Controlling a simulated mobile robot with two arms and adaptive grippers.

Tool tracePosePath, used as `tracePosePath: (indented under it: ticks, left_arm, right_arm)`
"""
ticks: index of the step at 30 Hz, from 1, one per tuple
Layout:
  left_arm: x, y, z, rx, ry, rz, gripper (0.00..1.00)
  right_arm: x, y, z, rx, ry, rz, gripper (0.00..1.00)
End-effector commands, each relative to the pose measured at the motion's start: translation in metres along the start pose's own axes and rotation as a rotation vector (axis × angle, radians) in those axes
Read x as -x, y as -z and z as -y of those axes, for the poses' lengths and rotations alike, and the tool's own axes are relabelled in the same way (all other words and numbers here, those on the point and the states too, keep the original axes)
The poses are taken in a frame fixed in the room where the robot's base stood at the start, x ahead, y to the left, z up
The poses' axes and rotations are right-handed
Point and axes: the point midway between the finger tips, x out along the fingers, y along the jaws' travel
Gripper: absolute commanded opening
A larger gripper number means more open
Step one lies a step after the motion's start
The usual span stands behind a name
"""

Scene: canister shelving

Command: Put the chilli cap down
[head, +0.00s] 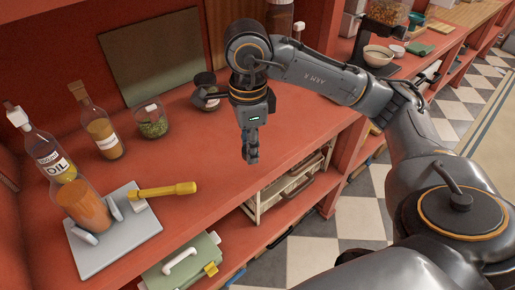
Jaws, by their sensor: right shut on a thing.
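My right gripper (251,157) comes in from the right and points down above the red shelf top, near its front edge. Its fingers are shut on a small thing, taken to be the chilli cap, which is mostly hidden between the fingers. A jar of orange-red powder (83,207) stands at the left on a grey board (100,262), held among pale clamp-like blocks. No cap shows clearly on this jar. My left gripper is not in view.
A yellow-handled tool (165,190) reaches right from the board. An oil bottle (47,152), another bottle (103,130) and a jar of green contents (152,120) stand behind. A dark-lidded jar (205,88) is behind my gripper. Red shelf top (205,150) between is clear.

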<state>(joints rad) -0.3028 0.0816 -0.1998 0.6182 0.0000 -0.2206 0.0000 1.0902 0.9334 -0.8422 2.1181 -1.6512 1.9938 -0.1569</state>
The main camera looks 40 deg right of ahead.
Motion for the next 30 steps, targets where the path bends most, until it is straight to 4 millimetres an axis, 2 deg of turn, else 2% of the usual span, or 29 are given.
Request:
tracePosePath:
  ticks: [5,11,18,26,30]
  left_arm:
    - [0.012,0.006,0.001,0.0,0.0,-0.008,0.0]
    - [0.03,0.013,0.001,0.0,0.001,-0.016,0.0]
    - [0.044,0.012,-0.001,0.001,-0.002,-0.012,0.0]
    - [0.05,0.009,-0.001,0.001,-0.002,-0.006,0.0]
    - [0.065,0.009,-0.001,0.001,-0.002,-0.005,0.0]
  right_arm:
    - [-0.01,0.011,0.027,-0.015,-0.005,-0.001,0.0]
    - [-0.031,0.023,0.076,-0.013,-0.005,-0.001,0.0]
    - [-0.074,0.033,0.114,-0.009,-0.005,-0.001,0.0]
    - [-0.096,0.037,0.131,-0.006,-0.002,0.001,0.0]
    - [-0.114,0.038,0.132,-0.005,-0.006,-0.001,0.0]
